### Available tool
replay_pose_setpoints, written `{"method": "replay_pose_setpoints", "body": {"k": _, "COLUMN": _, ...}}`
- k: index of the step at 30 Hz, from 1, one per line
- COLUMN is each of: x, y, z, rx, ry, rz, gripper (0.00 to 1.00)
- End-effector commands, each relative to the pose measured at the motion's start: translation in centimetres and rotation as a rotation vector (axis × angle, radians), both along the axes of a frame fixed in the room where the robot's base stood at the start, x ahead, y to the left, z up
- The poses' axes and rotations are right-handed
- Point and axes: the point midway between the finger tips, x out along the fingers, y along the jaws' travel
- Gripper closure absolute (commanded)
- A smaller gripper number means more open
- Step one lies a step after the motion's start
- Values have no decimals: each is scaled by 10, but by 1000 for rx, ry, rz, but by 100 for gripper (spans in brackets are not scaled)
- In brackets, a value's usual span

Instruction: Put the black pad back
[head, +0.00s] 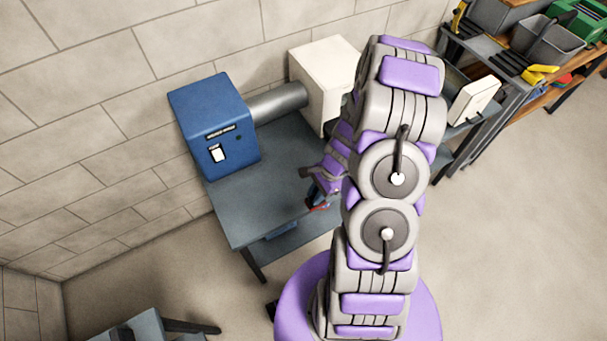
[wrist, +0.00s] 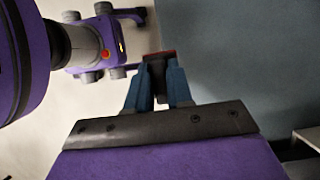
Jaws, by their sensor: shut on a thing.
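My gripper (wrist: 157,78) is shut in the wrist view, its two blue-grey fingers on either side of a small dark block, which looks like the black pad (wrist: 156,69). A red edge shows at the block's far end. In the head view, my gripper (head: 322,192) is over the right part of the grey table (head: 238,210), partly hidden by my arm. A bit of red shows at its tip. I cannot tell how high above the table the block is.
A blue box (head: 213,128) stands on the table against the wall. A grey duct (head: 277,103) joins it to a white box (head: 325,70). Shelves at right hold a grey bin (head: 546,45) and a white panel (head: 474,100). The table's front left is clear.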

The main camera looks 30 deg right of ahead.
Motion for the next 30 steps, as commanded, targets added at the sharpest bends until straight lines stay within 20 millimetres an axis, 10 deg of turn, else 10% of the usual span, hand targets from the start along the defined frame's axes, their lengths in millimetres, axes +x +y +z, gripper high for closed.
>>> {"method": "replay_pose_setpoints", "body": {"k": 16, "x": 103, "y": -26, "z": -10, "rx": -7, "ry": -6, "rz": 3, "gripper": 100}}
{"method": "replay_pose_setpoints", "body": {"k": 30, "x": 122, "y": -31, "z": -32, "rx": -2, "ry": 1, "rz": 2, "gripper": 100}}
